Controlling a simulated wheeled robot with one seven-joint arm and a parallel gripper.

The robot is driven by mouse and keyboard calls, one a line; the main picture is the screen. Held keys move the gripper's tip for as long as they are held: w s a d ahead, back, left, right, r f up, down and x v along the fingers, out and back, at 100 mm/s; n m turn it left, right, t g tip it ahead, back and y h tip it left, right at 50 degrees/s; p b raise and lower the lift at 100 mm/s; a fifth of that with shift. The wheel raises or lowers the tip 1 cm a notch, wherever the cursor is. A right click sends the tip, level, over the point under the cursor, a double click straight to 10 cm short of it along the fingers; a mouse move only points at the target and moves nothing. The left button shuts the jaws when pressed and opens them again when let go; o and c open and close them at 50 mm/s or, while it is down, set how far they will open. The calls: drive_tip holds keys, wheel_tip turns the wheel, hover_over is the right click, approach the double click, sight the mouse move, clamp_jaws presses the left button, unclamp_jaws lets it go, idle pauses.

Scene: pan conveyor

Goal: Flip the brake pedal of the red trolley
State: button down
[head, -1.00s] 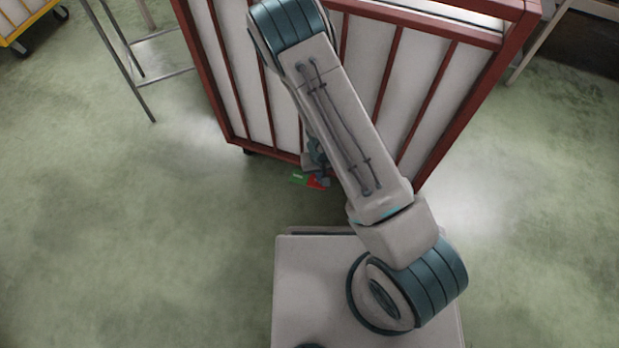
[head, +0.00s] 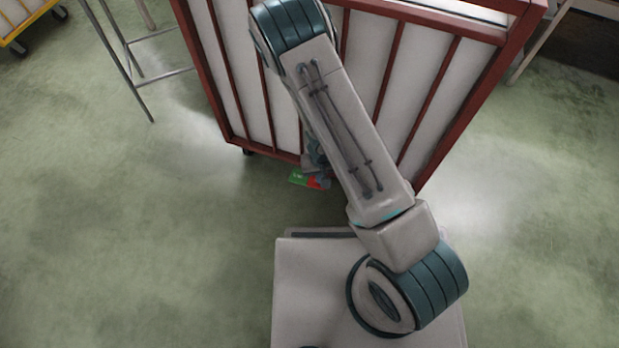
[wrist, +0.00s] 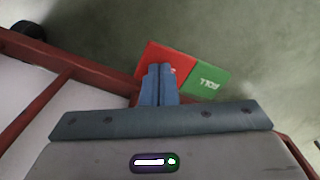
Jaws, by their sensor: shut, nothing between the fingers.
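The red trolley (head: 232,100) stands in front of me, with a red frame and white panels. Its brake pedal shows low at the trolley's bottom edge in the head view, with a green half (head: 299,179) on the left and a red half beside it. In the wrist view the pedal has a red half (wrist: 172,58) and a green half (wrist: 207,79) marked "ROLL". My gripper (wrist: 160,70) is shut and empty, its fingertips over the red half. I cannot tell whether they touch it. In the head view my arm and the gripper's body partly hide the pedal's right side.
A caster wheel (wrist: 28,30) shows at the wrist view's upper left. A metal-legged stand (head: 135,75) is left of the trolley, and a yellow trolley (head: 22,22) is at the far left.

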drive_tip(key=shift+f+b, duration=0.4)
drive_tip(key=shift+f, duration=0.15)
idle(0.4)
drive_tip(key=shift+r+p, duration=2.6)
drive_tip(key=shift+r, duration=0.95)
